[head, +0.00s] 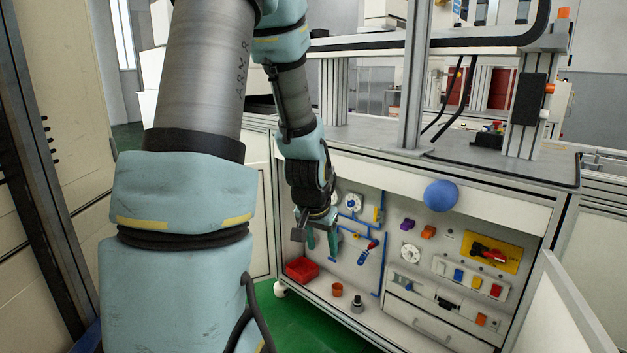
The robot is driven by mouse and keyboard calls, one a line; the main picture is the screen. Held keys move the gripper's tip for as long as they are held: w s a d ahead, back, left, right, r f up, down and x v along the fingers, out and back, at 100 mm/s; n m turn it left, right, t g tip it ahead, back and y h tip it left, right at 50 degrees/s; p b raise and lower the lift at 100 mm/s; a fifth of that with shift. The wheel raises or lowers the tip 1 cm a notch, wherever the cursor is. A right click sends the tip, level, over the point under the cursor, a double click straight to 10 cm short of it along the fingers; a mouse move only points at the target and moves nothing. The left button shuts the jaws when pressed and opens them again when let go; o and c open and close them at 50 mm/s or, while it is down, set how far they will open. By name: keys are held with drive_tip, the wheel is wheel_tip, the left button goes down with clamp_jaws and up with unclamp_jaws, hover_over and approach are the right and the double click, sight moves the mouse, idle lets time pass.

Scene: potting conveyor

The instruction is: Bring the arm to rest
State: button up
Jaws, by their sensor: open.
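My arm fills the left and middle of the head view, its thick upper links close to the camera. The forearm hangs down from the top, and my gripper (318,240) points downward at its end. The gripper is open, with no object visible between its fingers. It is in front of the left part of the workbench panel (395,235). Whether the fingers touch the panel cannot be told from this view.
Near the gripper are blue pipes (382,262), a red bin (301,269), an orange cup (337,289) and a dark-topped fitting (357,304). Green floor (300,318) shows below. A pale panel (585,295) stands at right.

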drive_tip(key=s+a+r+n+g+y, duration=0.1)
drive_tip(key=s+a+r+n+g, duration=0.3)
drive_tip(key=s+a, duration=0.65)
wheel_tip(320, 180, up, 18)
drive_tip(key=d+t+p, duration=0.1)
drive_tip(key=d+p, duration=0.1)
drive_tip(key=p, duration=1.6)
drive_tip(key=shift+s, duration=0.4)
